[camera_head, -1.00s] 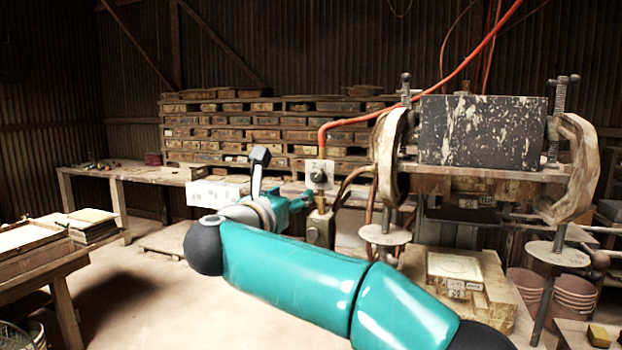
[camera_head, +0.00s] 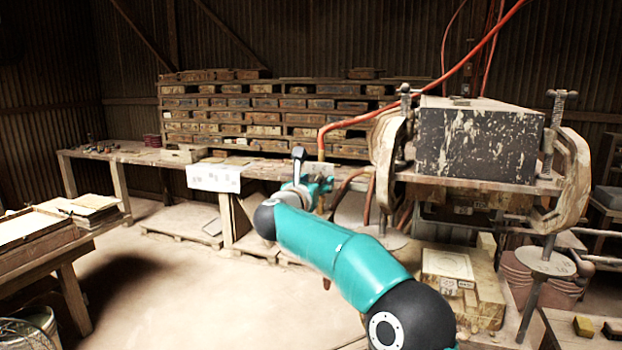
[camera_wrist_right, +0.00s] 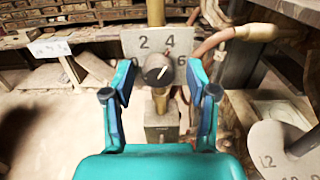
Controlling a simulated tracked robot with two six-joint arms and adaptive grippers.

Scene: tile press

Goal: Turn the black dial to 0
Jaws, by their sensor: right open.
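The black dial (camera_wrist_right: 157,70) sits on a pale number plate (camera_wrist_right: 181,40) on a brass pipe in the right wrist view. Its white mark slants up to the right, roughly toward the 4. The 2, 4 and part of the 6 show; the 0 is mostly hidden behind the left finger. My right gripper (camera_wrist_right: 157,96) is open, with its teal fingers on either side below the dial, which appears between and beyond their tips. I see no clear contact. In the head view my right gripper (camera_head: 320,190) covers the dial. My left gripper is out of view.
A press with a dark speckled block (camera_head: 478,142) and curved clamps stands right of the gripper. An orange hose (camera_head: 432,97) runs above the dial area. A second numbered disc (camera_wrist_right: 284,152) is low right in the wrist view. Open floor (camera_head: 190,290) lies to the left.

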